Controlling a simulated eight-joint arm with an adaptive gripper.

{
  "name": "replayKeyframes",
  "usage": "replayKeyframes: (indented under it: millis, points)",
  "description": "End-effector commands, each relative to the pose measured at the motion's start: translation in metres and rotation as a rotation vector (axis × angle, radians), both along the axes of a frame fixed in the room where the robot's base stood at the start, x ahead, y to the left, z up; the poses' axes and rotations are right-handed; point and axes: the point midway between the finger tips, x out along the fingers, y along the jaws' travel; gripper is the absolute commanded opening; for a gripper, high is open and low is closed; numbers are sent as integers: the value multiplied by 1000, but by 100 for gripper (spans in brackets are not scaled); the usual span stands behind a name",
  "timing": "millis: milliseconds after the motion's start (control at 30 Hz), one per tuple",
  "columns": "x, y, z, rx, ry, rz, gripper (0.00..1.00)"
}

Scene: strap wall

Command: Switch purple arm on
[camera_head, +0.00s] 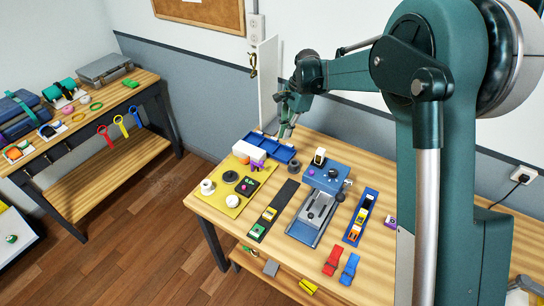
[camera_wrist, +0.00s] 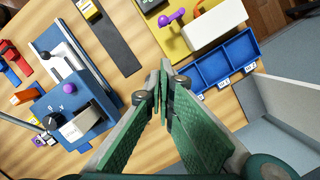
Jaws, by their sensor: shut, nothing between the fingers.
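A purple arm (camera_head: 257,167) sits at the front of a white box (camera_head: 246,151) at the back of the yellow board (camera_head: 222,194). In the wrist view the purple arm (camera_wrist: 174,17) lies at the top, beside the white box (camera_wrist: 220,26), with a rounded knob end. Whether it is up or down is hard to tell. My gripper (camera_head: 285,133) is above the back of the table, behind and right of the purple arm and apart from it. In the wrist view my gripper's green fingers (camera_wrist: 163,78) meet at the tips, shut and empty.
A blue compartment tray (camera_head: 270,149) lies between the white box and the wall. A blue device with a vise-like slide (camera_head: 313,215), a black strip (camera_head: 275,208) and a blue strip (camera_head: 362,217) stand to the right. A white panel (camera_head: 268,85) rises behind the table.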

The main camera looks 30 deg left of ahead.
Motion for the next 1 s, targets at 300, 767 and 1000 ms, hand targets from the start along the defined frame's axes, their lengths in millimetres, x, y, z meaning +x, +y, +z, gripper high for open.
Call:
replayKeyframes:
  millis: [300, 767, 1000]
  points:
    - [-1, 1, -5, 0, 0, 0, 0]
    - [-11, 7, -55, 0, 0, 1, 0]
    - [-17, 12, -91, 1, -1, 1, 0]
